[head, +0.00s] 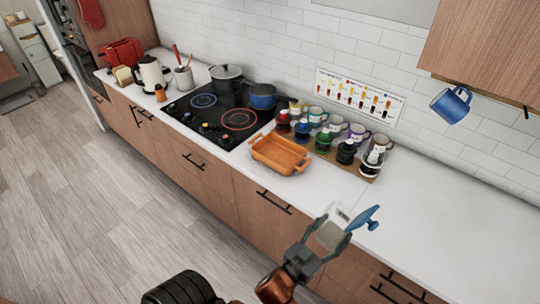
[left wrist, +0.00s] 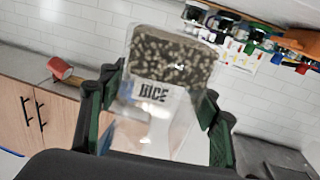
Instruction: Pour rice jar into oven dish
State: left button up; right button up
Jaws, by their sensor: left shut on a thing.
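The rice jar (head: 334,230) is clear with a pale top, held above the front edge of the counter. My left gripper (head: 328,238) is shut on it. In the left wrist view the jar (left wrist: 165,90) sits between the fingers (left wrist: 158,110), with the word RICE on it and the grains gathered at the picture's upper end. The orange oven dish (head: 280,155) stands on the counter to the upper left of the jar, apart from it, and looks empty. Part of an orange thing, likely the dish, shows in the left wrist view (left wrist: 304,40). My right gripper is not in view.
Several mugs and dark bottles stand on a wooden board (head: 367,171) behind the dish. The cooktop (head: 225,112) with a pot (head: 227,77) and a blue pan (head: 263,96) is to its left. A blue piece (head: 366,218) shows beside the jar. The counter (head: 450,215) is clear at right.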

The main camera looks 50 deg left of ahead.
aim_at(282, 154)
jog(key=u, duration=0.5)
jog(key=k, duration=0.55)
jog(key=u, duration=0.55)
jog(key=i, duration=1.2)
jog(key=z, duration=0.6)
